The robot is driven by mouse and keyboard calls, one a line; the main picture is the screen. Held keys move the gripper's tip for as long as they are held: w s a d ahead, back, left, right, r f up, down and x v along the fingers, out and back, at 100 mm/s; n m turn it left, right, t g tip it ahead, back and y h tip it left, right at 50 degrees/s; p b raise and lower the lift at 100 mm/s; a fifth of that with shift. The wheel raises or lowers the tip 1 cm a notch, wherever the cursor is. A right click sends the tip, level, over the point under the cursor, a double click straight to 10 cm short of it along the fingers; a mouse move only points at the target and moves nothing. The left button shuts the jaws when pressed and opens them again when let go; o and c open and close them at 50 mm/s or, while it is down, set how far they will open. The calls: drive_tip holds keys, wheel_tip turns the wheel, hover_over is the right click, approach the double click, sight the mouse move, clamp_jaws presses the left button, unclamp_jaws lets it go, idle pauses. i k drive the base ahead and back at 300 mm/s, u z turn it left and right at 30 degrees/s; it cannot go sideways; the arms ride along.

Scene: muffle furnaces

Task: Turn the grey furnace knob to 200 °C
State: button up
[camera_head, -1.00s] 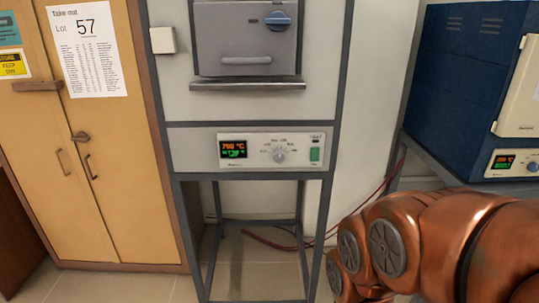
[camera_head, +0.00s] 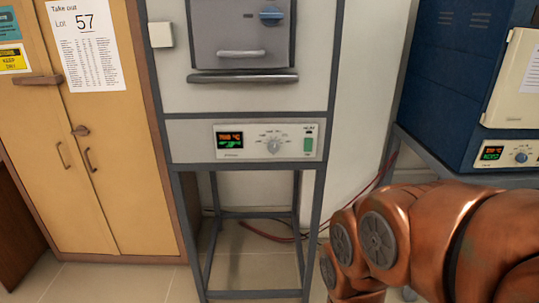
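The grey furnace (camera_head: 235,99) stands on a grey metal frame in the middle of the view. Its control panel has a small round grey knob (camera_head: 274,146) with printed marks around it. Left of the knob is a lit display (camera_head: 229,140) with orange digits above green ones; the orange reading looks like 7-something °C but is blurred. Right of the knob is a green switch (camera_head: 308,144). The knob's pointer direction is too small to tell. My copper-coloured arm is at the lower right, well apart from the panel. My gripper is out of the picture.
A blue furnace (camera_head: 465,75) with its own display and blue knob (camera_head: 521,157) stands on a stand at the right. A wooden cabinet (camera_head: 110,190) is at the left. A red cable (camera_head: 270,236) runs behind the open frame. The floor before the frame looks clear.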

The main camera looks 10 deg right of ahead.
sight(274, 147)
drive_tip(key=z, duration=0.05)
drive_tip(key=k, duration=1.2)
drive_tip(key=u, duration=0.6)
drive_tip(key=i, duration=0.6)
drive_tip(key=u, duration=0.85)
drive_tip(key=i, duration=0.7)
drive_tip(key=z, duration=0.45)
drive_tip(key=i, duration=0.85)
drive_tip(key=z, duration=0.7)
